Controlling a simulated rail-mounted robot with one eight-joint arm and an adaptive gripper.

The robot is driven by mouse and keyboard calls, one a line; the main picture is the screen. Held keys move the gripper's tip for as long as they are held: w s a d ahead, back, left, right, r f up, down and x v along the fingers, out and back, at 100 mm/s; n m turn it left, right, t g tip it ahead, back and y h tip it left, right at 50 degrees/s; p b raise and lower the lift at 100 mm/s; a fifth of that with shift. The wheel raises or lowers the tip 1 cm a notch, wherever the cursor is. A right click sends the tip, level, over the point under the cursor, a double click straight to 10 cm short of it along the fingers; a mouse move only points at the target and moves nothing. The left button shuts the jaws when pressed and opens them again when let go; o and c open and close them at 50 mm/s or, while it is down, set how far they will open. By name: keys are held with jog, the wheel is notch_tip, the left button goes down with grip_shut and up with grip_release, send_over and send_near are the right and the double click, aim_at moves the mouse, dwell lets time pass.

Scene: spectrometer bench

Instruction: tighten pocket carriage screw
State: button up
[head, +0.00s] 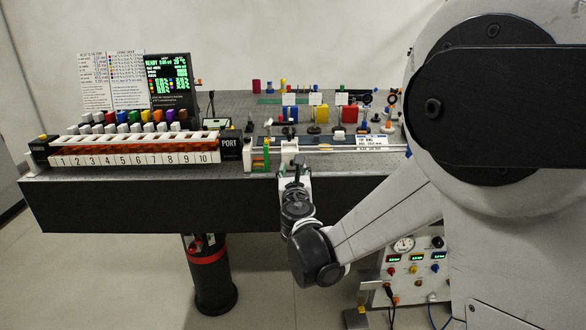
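My arm reaches to the front edge of the bench, and my gripper (298,163) is at its far end. The gripper is small and dark here, and its fingers cannot be made out well enough to tell open from shut. Just beyond it, a pale upright block (289,152), possibly the pocket carriage, stands at the left part of a long rail (345,149). Whether the gripper touches this block cannot be told. The carriage screw cannot be made out; it is too small or hidden behind my gripper.
A numbered rack (135,159) with several coloured-cap vials stands at left, beside a black PORT box (230,145). A screen (172,80) reads READY. A gauge panel (412,265) stands below.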

jog(key=shift+w+a, duration=0.1)
jog(key=shift+w, duration=0.85)
grip_shut()
jog(key=m+b, duration=0.2)
jog(key=m, duration=2)
